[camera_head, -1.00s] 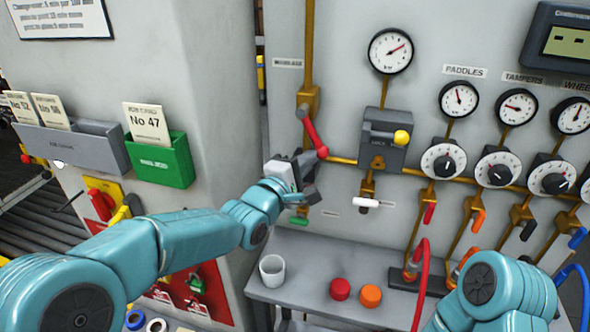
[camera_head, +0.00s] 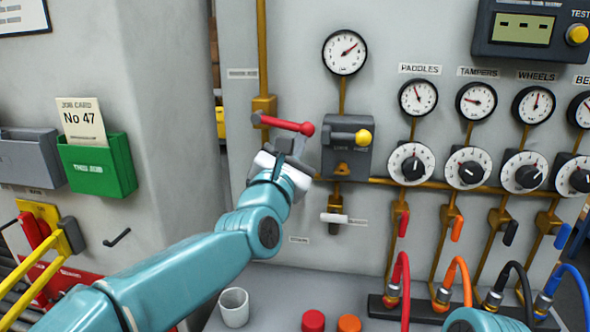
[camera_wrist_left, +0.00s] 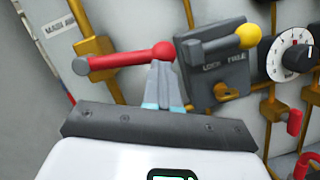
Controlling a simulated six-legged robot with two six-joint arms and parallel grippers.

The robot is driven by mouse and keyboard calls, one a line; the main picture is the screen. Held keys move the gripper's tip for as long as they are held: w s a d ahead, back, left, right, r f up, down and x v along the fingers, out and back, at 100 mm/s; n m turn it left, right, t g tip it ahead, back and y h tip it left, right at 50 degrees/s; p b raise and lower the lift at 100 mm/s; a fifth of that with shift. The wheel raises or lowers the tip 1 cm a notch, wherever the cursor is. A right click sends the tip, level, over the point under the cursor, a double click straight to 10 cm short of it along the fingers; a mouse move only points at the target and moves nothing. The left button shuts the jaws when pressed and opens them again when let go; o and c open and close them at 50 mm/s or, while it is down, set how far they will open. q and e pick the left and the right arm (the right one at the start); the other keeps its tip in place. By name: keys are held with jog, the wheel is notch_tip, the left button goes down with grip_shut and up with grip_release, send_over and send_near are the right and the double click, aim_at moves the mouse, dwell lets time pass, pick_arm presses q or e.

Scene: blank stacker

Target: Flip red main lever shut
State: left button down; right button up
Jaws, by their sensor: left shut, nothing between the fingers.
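The red main lever (camera_head: 286,124) is on the brass valve (camera_head: 264,105) of the left vertical pipe. It points right, close to horizontal, with its round knob at the right end. My right gripper is out of view.
A grey lock box (camera_head: 346,150) with a yellow-knobbed lever stands right of the red lever. A white-handled valve (camera_head: 337,217) is below it. A white cup (camera_head: 234,306) and red and orange caps are on the ledge. Gauges and dials fill the right.

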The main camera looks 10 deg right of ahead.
pick_arm(q)
jog(key=shift+s+d+r+n+b, duration=0.1)
jog(key=shift+d+r+n+b, duration=0.15)
jog(key=shift+r+b, duration=0.35)
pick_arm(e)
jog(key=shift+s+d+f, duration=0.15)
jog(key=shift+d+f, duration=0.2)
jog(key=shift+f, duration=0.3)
pick_arm(q)
jog(key=shift+r, duration=0.15)
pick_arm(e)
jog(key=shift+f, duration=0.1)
